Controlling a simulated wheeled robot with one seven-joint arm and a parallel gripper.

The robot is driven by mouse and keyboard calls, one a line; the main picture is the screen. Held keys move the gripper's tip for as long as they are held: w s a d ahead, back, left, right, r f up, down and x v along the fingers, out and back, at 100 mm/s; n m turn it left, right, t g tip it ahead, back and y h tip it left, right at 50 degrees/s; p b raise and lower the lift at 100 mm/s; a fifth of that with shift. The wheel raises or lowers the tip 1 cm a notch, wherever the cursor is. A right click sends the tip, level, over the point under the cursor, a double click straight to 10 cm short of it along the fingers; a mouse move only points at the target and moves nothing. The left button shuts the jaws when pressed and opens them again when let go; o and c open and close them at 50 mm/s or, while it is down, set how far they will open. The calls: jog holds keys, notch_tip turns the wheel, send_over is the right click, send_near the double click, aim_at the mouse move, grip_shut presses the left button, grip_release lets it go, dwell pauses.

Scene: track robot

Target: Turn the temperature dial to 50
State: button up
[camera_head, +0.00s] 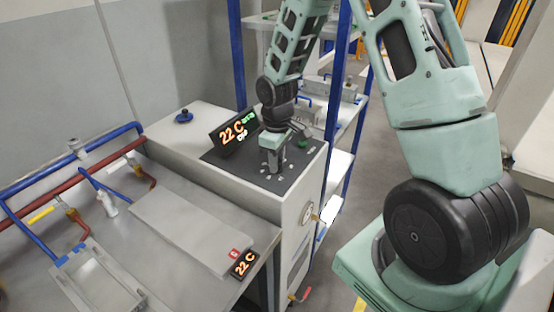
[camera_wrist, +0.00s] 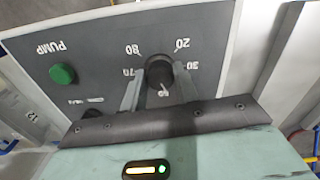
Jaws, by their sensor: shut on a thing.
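The temperature dial (camera_wrist: 159,73) is a round black knob on a dark panel, seen upside down in the wrist view. Marks 20, 30, 70 and 80 show around it, and a mark below it is partly hidden and hard to read. My gripper (camera_wrist: 159,88) has one finger on each side of the knob and is shut on it. I cannot make out the dial's pointer. In the head view my gripper (camera_head: 272,165) reaches down onto the panel and hides the dial. The display (camera_head: 235,132) beside it reads 22 C in orange, with small green text.
A green PUMP button (camera_wrist: 62,74) sits on the same panel (camera_wrist: 95,50). A second, smaller display (camera_head: 243,265) also reads 22 C. Blue-framed shelves (camera_head: 340,130) stand close behind my arm.

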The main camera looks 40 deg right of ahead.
jog(key=shift+m, duration=1.9)
jog(key=o, duration=1)
notch_tip(320, 180, up, 18)
jog(key=shift+f+b, duration=0.25)
jog(key=shift+b, duration=0.5)
